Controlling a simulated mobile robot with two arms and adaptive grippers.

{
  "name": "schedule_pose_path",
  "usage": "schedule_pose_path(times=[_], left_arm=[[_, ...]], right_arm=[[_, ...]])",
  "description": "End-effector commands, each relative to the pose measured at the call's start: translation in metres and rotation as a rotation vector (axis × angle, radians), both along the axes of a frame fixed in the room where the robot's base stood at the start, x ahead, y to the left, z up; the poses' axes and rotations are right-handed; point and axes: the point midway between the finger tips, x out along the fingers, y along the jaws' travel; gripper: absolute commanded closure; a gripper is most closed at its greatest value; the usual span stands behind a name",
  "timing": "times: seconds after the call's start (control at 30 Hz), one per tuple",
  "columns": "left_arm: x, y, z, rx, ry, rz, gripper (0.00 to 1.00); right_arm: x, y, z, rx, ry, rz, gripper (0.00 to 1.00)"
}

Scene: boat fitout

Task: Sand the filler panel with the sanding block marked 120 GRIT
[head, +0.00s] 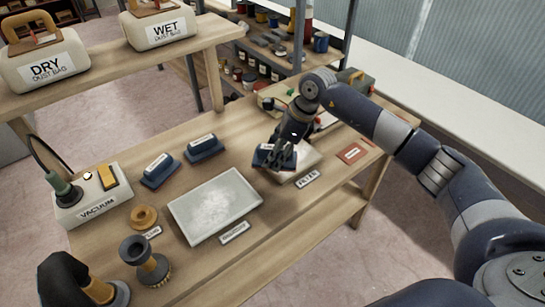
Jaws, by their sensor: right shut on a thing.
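My right gripper (284,153) is shut on a blue sanding block (262,157) with a white label. The label is too small to read. The gripper holds the block over the left part of a small pale panel (303,164); I cannot tell whether they touch. A tag (307,179) in front of this panel seems to read FILLER. Two more blue sanding blocks, one at left (160,171) and one nearer the middle (204,148), sit on the bench with unreadable labels.
A large pale panel (215,205) lies on the wooden bench. The VACUUM unit (97,195), a tan ring (144,217), and a brush tool (146,262) stand left. A reddish square (352,153) lies right. DRY (45,67) and WET (163,34) dust bags sit on a shelf.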

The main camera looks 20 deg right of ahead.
Motion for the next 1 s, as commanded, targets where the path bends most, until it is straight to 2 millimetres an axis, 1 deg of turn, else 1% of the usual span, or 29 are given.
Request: schedule_pose_path(times=[0.03, 0.1, 0.3, 0.4, 1.0], left_arm=[[0.001, -0.003, 0.005, -0.003, -0.001, 0.001, 0.54], [0.001, -0.005, 0.007, -0.007, -0.002, 0.001, 0.54], [0.001, -0.006, 0.014, -0.008, -0.001, 0.002, 0.54], [0.001, -0.006, 0.016, -0.008, -0.001, 0.002, 0.54], [0.001, -0.003, 0.016, -0.003, -0.001, 0.001, 0.54]], right_arm=[[0.001, -0.001, 0.008, 0.001, -0.003, -0.001, 0.75], [0.001, -0.003, 0.015, 0.002, -0.004, -0.002, 0.75], [0.001, -0.008, 0.030, 0.000, -0.002, -0.004, 0.75], [0.001, -0.009, 0.034, 0.000, -0.002, -0.005, 0.75], [0.001, -0.010, 0.035, 0.001, -0.002, -0.005, 0.75]])
